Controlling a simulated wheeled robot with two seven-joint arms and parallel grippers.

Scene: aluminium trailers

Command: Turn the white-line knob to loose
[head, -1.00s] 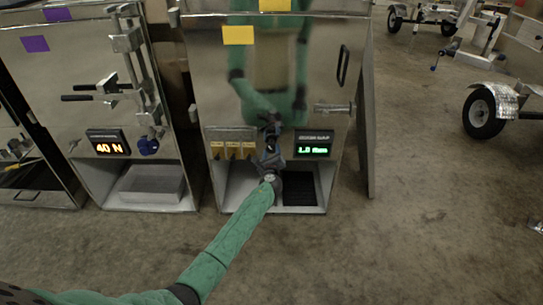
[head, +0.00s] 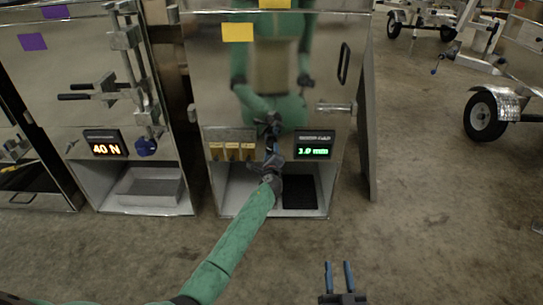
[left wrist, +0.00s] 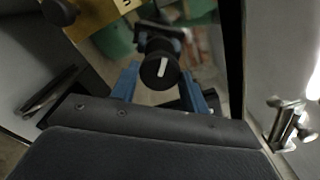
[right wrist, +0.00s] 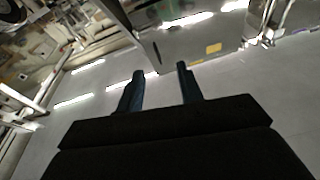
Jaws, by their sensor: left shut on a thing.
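The white-line knob (left wrist: 160,70) is a round black knob with a white line on its face, seen in the left wrist view. The line stands close to upright there, leaning slightly. My left gripper (left wrist: 168,88) has its blue fingers on either side of the knob and is shut on it. In the head view my left gripper (head: 272,150) is at the front of the middle metal cabinet (head: 310,80) and hides the knob. My right gripper (head: 340,268) is open and empty at the bottom of the head view; its two blue fingers stand apart in the right wrist view (right wrist: 160,92).
A left cabinet has a "40 N" display (head: 106,149) and a blue knob (head: 146,147). Open floor (head: 430,220) lies right; trailers stand behind.

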